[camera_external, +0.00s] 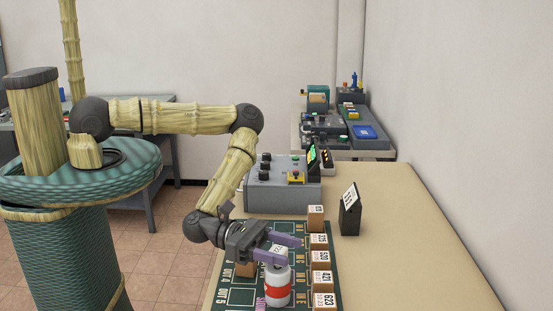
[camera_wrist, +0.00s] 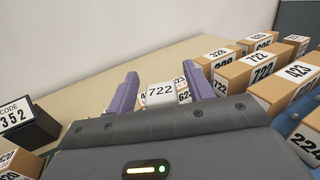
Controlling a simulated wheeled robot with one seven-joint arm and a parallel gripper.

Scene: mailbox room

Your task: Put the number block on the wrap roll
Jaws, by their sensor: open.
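A white number block (camera_wrist: 160,95) marked 722 shows between my fingertips in the wrist view. In the external view the white block (camera_external: 279,250) shows between the purple fingers, just above the top of a red and white roll (camera_external: 278,286), which I take as the wrap roll. Whether the block rests on the roll or is behind it I cannot tell. My gripper (camera_external: 286,249) is open, with one finger on each side of the block. In the wrist view my gripper (camera_wrist: 160,88) shows a gap beside the block. The roll stands upright on the green mat.
A row of brown boxes with number labels (camera_external: 319,256) lines the right side of the green mat (camera_external: 239,297). A black code stand (camera_external: 349,214) stands beyond them. A grey control box (camera_external: 270,195) is at the back. The beige table (camera_external: 420,250) is clear at right.

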